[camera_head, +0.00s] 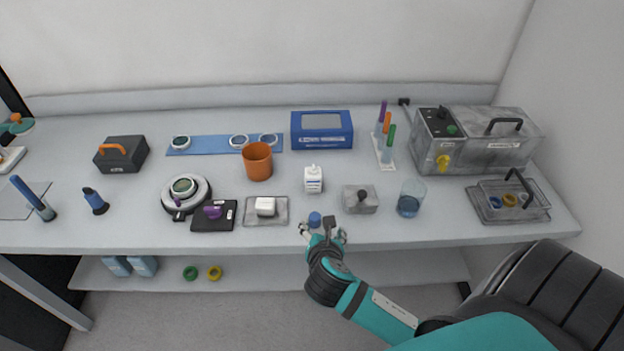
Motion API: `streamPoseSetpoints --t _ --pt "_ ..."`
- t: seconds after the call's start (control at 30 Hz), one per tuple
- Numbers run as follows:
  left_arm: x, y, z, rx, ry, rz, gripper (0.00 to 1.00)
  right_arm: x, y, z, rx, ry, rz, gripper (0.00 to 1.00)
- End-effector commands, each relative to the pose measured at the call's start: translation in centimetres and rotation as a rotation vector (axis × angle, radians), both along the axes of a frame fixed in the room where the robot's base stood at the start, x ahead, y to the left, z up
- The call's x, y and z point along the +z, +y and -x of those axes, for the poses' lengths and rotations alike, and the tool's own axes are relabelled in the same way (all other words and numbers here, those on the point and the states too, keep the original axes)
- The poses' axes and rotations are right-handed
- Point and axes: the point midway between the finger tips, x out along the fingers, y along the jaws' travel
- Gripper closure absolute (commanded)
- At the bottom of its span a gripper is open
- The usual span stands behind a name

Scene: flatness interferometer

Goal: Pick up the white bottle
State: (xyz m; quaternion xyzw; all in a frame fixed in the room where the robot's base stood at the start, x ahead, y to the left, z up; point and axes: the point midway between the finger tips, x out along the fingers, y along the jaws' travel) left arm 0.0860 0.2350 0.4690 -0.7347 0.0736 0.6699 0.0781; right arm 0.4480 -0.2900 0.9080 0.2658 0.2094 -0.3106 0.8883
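The white bottle (313,180) stands upright on the bench, near the middle of the view, with a label on its front and a narrower white top. My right gripper (323,232) is at the front edge of the bench, nearer than the bottle and apart from it. Its fingers are spread and the bottle is not between them. A small blue round piece (315,219) shows at the fingers; I cannot tell whether it touches them. My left gripper is not in view.
Close to the bottle are an orange cup (257,162), a grey block with a black knob (360,200), a glass beaker (411,198) and a grey tray (281,218) with a white block. A blue box (322,130) stands behind it. Bench space directly in front is mostly clear.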

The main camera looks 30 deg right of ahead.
Motion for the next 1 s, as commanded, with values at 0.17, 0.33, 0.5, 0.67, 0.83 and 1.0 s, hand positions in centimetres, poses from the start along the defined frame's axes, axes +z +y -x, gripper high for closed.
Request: streamPoseSetpoints --t 0.17,0.33,0.5,0.67,0.83,1.0 --pt "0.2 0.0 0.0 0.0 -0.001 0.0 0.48 3.4 -0.6 -2.0 0.149 0.029 0.299 0.29" --pt "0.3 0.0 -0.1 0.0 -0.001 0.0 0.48 4.3 -1.1 -3.2 0.193 0.047 0.411 0.29" --pt "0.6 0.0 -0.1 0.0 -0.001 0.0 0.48 3.2 -2.7 -5.7 0.193 0.048 0.413 0.29" --pt "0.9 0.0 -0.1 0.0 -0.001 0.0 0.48 1.8 -4.4 -8.5 0.191 0.048 0.409 0.29" --pt "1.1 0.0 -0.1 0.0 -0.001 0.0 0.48 0.5 -5.9 -11.0 0.192 0.048 0.407 0.29" --pt "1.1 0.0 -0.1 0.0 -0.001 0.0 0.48 -0.1 -6.6 -12.2 0.193 0.048 0.406 0.29"
